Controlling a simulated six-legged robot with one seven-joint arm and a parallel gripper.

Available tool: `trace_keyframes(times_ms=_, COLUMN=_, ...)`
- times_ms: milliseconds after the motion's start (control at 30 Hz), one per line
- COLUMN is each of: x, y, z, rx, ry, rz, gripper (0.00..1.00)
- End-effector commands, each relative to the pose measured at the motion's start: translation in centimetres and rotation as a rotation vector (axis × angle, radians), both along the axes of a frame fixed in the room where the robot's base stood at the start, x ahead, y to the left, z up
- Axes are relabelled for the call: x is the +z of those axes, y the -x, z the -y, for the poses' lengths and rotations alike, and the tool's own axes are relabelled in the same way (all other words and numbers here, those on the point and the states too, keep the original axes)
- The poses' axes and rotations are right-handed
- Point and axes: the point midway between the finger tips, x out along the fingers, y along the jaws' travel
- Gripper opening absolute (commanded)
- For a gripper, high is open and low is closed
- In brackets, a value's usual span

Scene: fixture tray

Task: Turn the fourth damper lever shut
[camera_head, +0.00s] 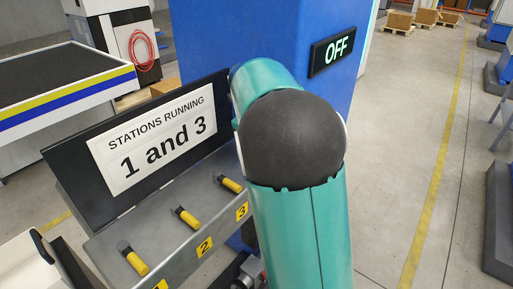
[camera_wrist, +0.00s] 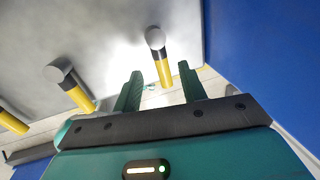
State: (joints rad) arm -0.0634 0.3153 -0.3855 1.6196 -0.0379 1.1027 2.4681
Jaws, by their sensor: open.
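In the head view, three levers with yellow handles and dark pivots stand in a row on a grey panel (camera_head: 165,240): the first (camera_head: 137,263), second (camera_head: 188,218) and third (camera_head: 231,185). My arm hides where a fourth would be. In the wrist view, the lever nearest the panel's right end, apparently the fourth (camera_wrist: 162,68), has its yellow handle in line with the gap between my fingers. No number shows there. My gripper (camera_wrist: 161,90) is open. I cannot tell whether either finger touches the handle. Two more levers (camera_wrist: 74,88) (camera_wrist: 12,122) lie to its left.
A sign (camera_head: 155,140) behind the levers reads "STATIONS RUNNING 1 and 3". A display (camera_head: 332,50) on the blue cabinet (camera_head: 210,30) reads "OFF". In the wrist view, a blue surface (camera_wrist: 265,60) stands to the right of the panel. Open floor (camera_head: 400,160) lies on the right.

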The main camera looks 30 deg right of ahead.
Motion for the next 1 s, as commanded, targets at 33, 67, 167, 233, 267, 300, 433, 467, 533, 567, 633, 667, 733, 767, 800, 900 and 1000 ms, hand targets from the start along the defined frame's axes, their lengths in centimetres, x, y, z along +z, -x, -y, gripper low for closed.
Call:
trace_keyframes(times_ms=33, x=1.3, y=0.0, z=-0.3, rx=0.002, ry=0.0, rz=0.004, gripper=0.41)
trace_keyframes(times_ms=67, x=2.0, y=0.1, z=-0.4, rx=0.002, ry=0.0, rz=0.004, gripper=0.41)
trace_keyframes(times_ms=167, x=4.2, y=0.3, z=-0.7, rx=0.001, ry=0.0, rz=0.004, gripper=0.41)
trace_keyframes(times_ms=233, x=5.6, y=0.4, z=-1.0, rx=0.0, ry=0.0, rz=0.005, gripper=0.41)
trace_keyframes(times_ms=267, x=6.1, y=0.4, z=-1.1, rx=0.0, ry=0.001, rz=0.004, gripper=0.41)
trace_keyframes(times_ms=300, x=6.8, y=0.5, z=-1.2, rx=0.0, ry=0.001, rz=0.004, gripper=0.41)
trace_keyframes(times_ms=433, x=8.3, y=0.6, z=-1.5, rx=-0.001, ry=0.0, rz=0.001, gripper=0.41)
trace_keyframes(times_ms=467, x=8.5, y=0.6, z=-1.5, rx=-0.001, ry=0.0, rz=0.0, gripper=0.41)
trace_keyframes(times_ms=533, x=8.8, y=0.7, z=-1.6, rx=-0.001, ry=0.0, rz=0.0, gripper=0.41)
trace_keyframes(times_ms=567, x=8.9, y=0.7, z=-1.6, rx=-0.001, ry=0.0, rz=0.0, gripper=0.41)
trace_keyframes(times_ms=633, x=9.0, y=0.7, z=-1.6, rx=-0.001, ry=0.0, rz=0.0, gripper=0.41)
trace_keyframes(times_ms=667, x=9.0, y=0.7, z=-1.6, rx=-0.001, ry=0.0, rz=0.0, gripper=0.41)
trace_keyframes(times_ms=733, x=8.9, y=0.7, z=-1.6, rx=-0.001, ry=0.0, rz=0.0, gripper=0.41)
trace_keyframes(times_ms=767, x=8.9, y=0.7, z=-1.6, rx=-0.001, ry=0.0, rz=0.0, gripper=0.41)
trace_keyframes(times_ms=800, x=8.9, y=0.7, z=-1.6, rx=-0.001, ry=0.0, rz=0.0, gripper=0.41)
trace_keyframes(times_ms=900, x=8.9, y=0.7, z=-1.6, rx=-0.001, ry=0.0, rz=0.0, gripper=0.41)
trace_keyframes(times_ms=1000, x=8.9, y=0.7, z=-1.6, rx=0.0, ry=0.0, rz=0.0, gripper=0.41)
